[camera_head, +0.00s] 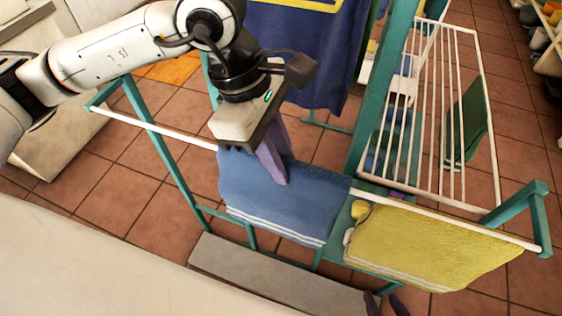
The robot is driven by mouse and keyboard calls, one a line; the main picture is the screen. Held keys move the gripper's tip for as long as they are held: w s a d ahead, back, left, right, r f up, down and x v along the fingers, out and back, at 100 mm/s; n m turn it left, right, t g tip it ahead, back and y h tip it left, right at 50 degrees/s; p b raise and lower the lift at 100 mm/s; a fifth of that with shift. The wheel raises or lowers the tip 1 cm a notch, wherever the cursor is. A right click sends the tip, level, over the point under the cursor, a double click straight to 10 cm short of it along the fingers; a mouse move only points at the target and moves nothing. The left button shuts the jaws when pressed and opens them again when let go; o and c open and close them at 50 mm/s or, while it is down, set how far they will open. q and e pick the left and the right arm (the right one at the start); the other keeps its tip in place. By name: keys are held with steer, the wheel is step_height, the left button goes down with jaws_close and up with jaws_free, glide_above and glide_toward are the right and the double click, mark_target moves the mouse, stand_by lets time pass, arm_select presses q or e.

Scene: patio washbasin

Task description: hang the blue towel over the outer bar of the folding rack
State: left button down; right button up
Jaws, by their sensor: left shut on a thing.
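The blue towel (300,208) lies across the white outer bar (170,132) of the folding rack, with its white-striped hem hanging on the near side. The towel hides the bar beneath it; how far it falls on the far side is hidden. My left gripper (275,168) points down at the towel's upper part, with its purple fingers shut on the cloth. Two dark fingertips of my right gripper (385,303) show at the bottom edge, apart and with nothing between them.
A yellow towel (435,245) hangs on the same bar to the right. A dark blue towel (305,50) hangs behind my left arm. A white-barred rack panel (455,110) holds a green towel (466,125). Bare bar shows left of the blue towel.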

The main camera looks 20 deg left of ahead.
arm_select(q)
step_height(320, 180, up, 8)
steer(key=p, duration=0.3)
steer(key=shift+r+p, duration=0.2)
steer(key=shift+p, duration=0.1)
step_height(320, 180, up, 17)
steer(key=shift+r, duration=0.2)
stand_by(0.4)
steer(key=s+b, duration=0.1)
steer(key=s, duration=1.6)
steer(key=shift+s+a+r+b, duration=0.15)
steer(key=shift+a+r+b, duration=0.1)
steer(key=shift+r+b, duration=0.2)
